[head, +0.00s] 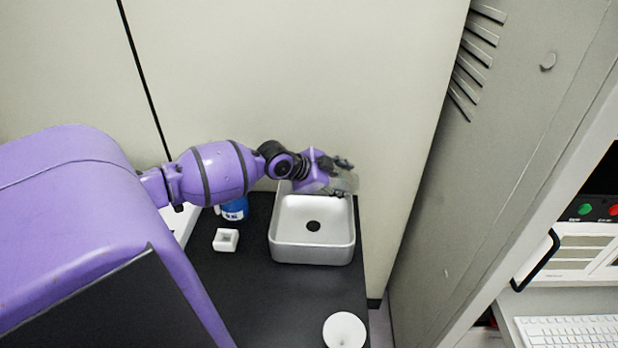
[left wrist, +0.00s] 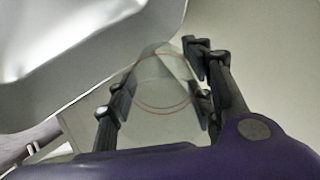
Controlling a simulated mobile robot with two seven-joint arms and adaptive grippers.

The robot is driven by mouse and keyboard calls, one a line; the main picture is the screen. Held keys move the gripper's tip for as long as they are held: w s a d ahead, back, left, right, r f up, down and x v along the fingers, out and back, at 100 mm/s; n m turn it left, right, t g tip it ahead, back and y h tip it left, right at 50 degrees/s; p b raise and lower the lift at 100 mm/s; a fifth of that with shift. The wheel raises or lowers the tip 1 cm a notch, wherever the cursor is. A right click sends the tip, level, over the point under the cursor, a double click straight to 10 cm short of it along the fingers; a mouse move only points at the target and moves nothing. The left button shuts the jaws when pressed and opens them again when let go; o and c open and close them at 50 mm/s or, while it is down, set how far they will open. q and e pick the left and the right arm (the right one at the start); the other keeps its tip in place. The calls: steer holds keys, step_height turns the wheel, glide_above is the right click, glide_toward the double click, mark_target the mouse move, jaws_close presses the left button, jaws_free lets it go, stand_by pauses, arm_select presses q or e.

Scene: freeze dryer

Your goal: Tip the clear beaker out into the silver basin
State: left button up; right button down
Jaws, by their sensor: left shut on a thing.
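The silver basin (head: 312,252) stands on the black bench top, with a dark round drain in its floor. In the left wrist view its shiny wall (left wrist: 75,45) fills the upper left. My left gripper (head: 343,178) is over the far right part of the basin, shut on the clear beaker (head: 325,184). In the left wrist view the see-through beaker (left wrist: 160,95) sits between the two dark fingers, with reddish lines around it. It looks tilted in the head view, but its contents cannot be made out. My right gripper is not in view.
On the black bench top (head: 265,310) are a small white square holder (head: 226,240), a blue-labelled container (head: 235,209) partly behind my arm, and a white round dish (head: 344,330). A wall stands close behind the basin. A grey cabinet (head: 500,150) rises at right.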

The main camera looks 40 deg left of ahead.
mark_target(352, 172)
arm_select(q)
steer(key=g, duration=0.1)
steer(key=r+g+y, duration=0.1)
steer(key=g, duration=0.1)
steer(key=shift+w+r, duration=0.2)
steer(key=shift+w+f+g, duration=0.15)
steer(key=shift+f+g, duration=0.15)
steer(key=shift+f, duration=0.1)
steer(key=shift+w+d+f+g+b, duration=0.15)
steer(key=shift+w+f+g+b, duration=0.2)
steer(key=shift+g, duration=0.25)
steer(key=shift+w+r+y, duration=0.15)
steer(key=shift+r+y, duration=0.15)
steer(key=shift+w+d+r+g, duration=0.15)
steer(key=shift+w+r+g, duration=0.15)
steer(key=shift+g, duration=0.5)
steer(key=shift+w+d+f+g+y+b, duration=0.15)
steer(key=shift+w+f+g+y+b, duration=0.35)
steer(key=shift+g+b, duration=0.4)
steer(key=shift+w+r+g, duration=0.25)
steer(key=shift+r+g, duration=0.05)
steer(key=shift+g, duration=0.4)
steer(key=shift+w+r, duration=0.1)
steer(key=shift+r+g, duration=0.1)
steer(key=shift+g, duration=0.2)
